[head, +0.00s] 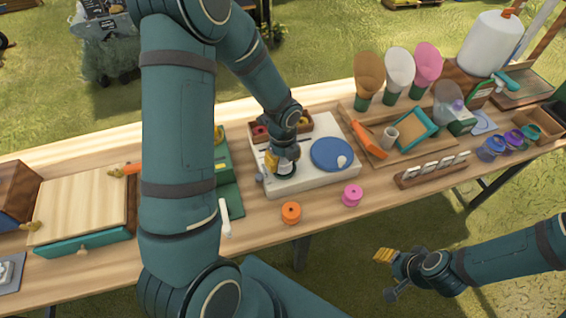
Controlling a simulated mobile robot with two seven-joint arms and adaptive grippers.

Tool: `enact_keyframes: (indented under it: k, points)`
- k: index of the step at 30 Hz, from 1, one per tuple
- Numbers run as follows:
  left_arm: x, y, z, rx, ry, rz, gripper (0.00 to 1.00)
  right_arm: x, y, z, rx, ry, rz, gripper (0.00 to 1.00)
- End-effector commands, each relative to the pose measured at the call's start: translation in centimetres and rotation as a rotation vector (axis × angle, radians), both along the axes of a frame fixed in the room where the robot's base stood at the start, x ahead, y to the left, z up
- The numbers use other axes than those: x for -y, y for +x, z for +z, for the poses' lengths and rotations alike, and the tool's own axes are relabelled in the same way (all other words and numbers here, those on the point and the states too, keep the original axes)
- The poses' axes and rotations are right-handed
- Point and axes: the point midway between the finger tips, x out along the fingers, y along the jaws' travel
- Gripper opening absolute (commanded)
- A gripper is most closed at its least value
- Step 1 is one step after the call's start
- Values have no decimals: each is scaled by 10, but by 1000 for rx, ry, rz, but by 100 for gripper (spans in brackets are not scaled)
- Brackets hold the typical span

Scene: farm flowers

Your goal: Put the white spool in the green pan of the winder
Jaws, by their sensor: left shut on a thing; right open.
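The winder (308,184) is a white base on the table with a round blue disc (328,150) on its right side. A small white piece (343,160) sits on that disc. My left gripper (285,164) points down over the left part of the winder. It is shut on a small white thing, apparently the white spool (286,169), mostly hidden by the fingers. I cannot make out the green pan; the gripper covers that part of the base. My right gripper (384,256) is open and empty, away from the table's front edge.
An orange spool (291,212) and a pink spool (352,195) stand in front of the winder. A wooden box (263,122) with spools is behind it. A wooden tray (353,125) is to the right. A teal drawer (85,242) is at left.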

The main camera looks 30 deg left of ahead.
Motion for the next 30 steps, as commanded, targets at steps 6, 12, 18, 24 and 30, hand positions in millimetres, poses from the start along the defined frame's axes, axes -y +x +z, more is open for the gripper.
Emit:
enact_keyframes:
  k: [6, 12, 18, 24, 30]
  points:
    - [0, 0, -11, 1, 0, 1, 24, 0, -1, -2, -2, 0, 2, 47]
    - [0, 0, -13, 0, 0, 1, 24, 0, -1, -4, -3, 0, 2, 47]
    - [0, 0, -14, 0, 0, 1, 86, 0, -2, -4, -4, 1, 3, 47]
    - [0, 0, -13, 0, 0, 1, 86, 0, -2, -4, -4, 1, 3, 47]
    - [-1, 1, 1, 3, 1, 2, 86, 0, 0, 1, -1, 0, 0, 47]
